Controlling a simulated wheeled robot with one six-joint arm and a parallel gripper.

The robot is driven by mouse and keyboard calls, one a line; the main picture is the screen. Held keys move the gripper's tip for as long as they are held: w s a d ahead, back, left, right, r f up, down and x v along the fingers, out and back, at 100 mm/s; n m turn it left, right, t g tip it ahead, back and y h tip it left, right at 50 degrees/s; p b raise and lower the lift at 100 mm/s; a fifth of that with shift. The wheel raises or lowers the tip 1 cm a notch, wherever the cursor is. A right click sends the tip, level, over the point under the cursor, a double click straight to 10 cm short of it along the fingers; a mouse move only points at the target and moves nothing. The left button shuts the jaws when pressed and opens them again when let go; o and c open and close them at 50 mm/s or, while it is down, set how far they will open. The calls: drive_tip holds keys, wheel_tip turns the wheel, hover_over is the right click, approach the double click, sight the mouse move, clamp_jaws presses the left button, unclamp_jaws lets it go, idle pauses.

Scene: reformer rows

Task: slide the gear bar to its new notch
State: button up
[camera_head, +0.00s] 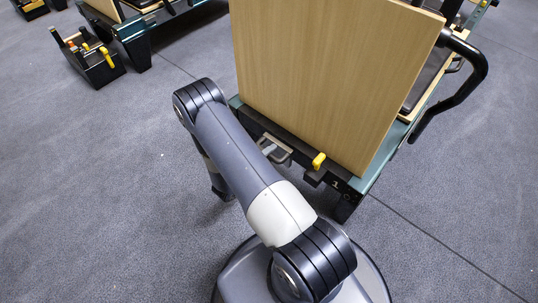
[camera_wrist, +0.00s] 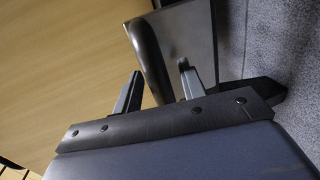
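In the wrist view, my gripper (camera_wrist: 160,86) has its two fingers apart. A dark, rounded bar (camera_wrist: 151,58) lies between and just beyond the fingers, beside a grey metal plate (camera_wrist: 192,40); I cannot tell whether the fingers touch it. The notches are not visible in either view.
A yellow knob (camera_head: 318,160) sticks out right of the handle. The wooden board (camera_head: 325,75) stands above the green frame (camera_head: 381,160). A black curved bar (camera_head: 466,85) juts out at right. A black tool caddy (camera_head: 92,65) sits on the floor at upper left. Grey floor at left is clear.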

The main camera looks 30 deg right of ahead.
drive_tip(key=shift+c, duration=0.2)
clamp_jaws()
idle(0.4)
